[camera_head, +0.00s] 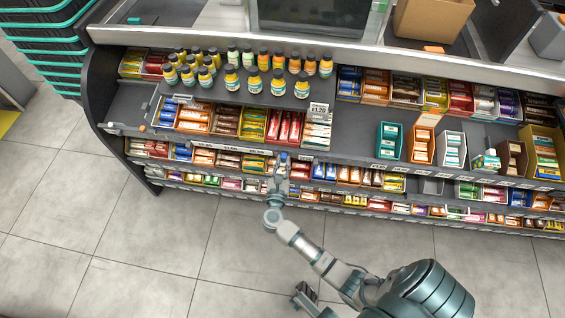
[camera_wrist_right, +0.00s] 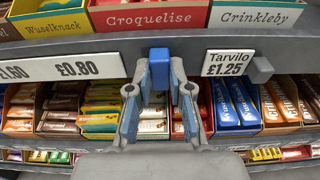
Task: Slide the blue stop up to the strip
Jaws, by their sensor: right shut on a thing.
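The blue stop (camera_wrist_right: 159,62) is a small upright block at the shelf's front rail, and it also shows in the head view (camera_head: 283,156). My right gripper (camera_wrist_right: 160,82) is shut on it from the front, with a finger on each side. To the left a white price strip (camera_wrist_right: 62,69) reading £0.80 runs along the rail. A narrow bare gap shows between the strip's right end and the stop. To the right, a wider gap separates the stop from the white Tarvilo £1.25 tag (camera_wrist_right: 228,63).
A grey block (camera_wrist_right: 260,70) sits on the rail just right of the Tarvilo tag. Candy boxes (camera_wrist_right: 148,15) stand above the rail, and a lower shelf of bars (camera_wrist_right: 235,103) lies behind the fingers. Bottles (camera_head: 253,80) stand on the upper shelf. The tiled floor (camera_head: 140,230) in front is clear.

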